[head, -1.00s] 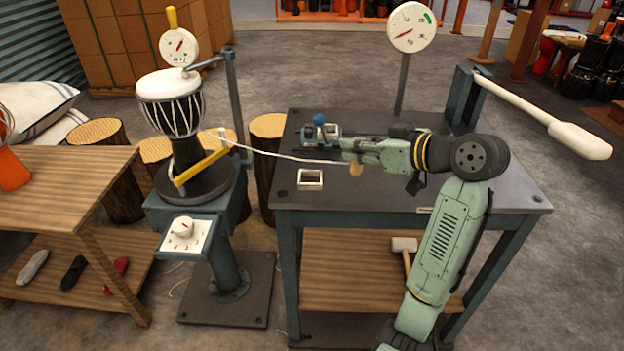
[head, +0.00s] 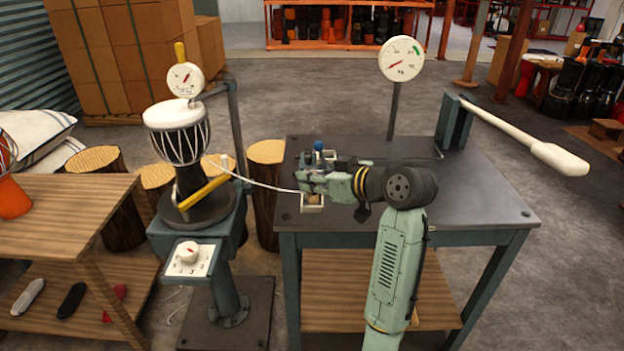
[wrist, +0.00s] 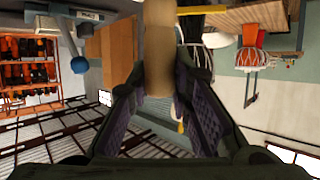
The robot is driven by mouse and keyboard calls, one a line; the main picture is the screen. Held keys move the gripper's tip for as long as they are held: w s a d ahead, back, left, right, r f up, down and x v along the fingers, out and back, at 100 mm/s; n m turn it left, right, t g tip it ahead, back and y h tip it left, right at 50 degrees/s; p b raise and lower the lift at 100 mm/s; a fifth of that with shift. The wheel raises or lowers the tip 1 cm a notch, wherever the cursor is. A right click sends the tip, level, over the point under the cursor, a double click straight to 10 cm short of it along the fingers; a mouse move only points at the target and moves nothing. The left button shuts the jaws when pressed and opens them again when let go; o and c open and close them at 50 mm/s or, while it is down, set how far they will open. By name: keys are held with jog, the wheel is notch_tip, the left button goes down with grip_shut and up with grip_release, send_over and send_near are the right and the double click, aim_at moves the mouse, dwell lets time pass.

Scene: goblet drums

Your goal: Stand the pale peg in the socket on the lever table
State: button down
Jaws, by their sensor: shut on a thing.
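The pale peg (wrist: 158,55) stands between my two fingers in the wrist view, and my gripper (wrist: 160,105) is shut on it. In the head view my gripper (head: 308,186) is low over the socket (head: 313,208), a small pale square frame near the front left of the lever table (head: 465,195). Only a small tan bit of the peg (head: 313,198) shows there, at the socket's opening. My gripper hides the rest. I cannot tell whether the peg's lower end is inside the socket or just above it.
A blue-knobbed fixture (head: 319,148) is close behind my gripper. A white-handled lever (head: 530,142) and a dial on a post (head: 401,60) stand at the table's back. A drum on a stand (head: 178,135) is to the left. The table's right side is clear.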

jog(key=shift+w+a+f+p, duration=0.1)
jog(key=shift+w+f+p, duration=0.6)
jog(key=shift+w+f, duration=1.1)
jog(key=shift+s+f, duration=0.1)
jog(key=shift+f, duration=0.05)
jog(key=shift+f, duration=0.15)
jog(key=c, duration=1.5)
grip_release()
jog(key=shift+o, duration=0.2)
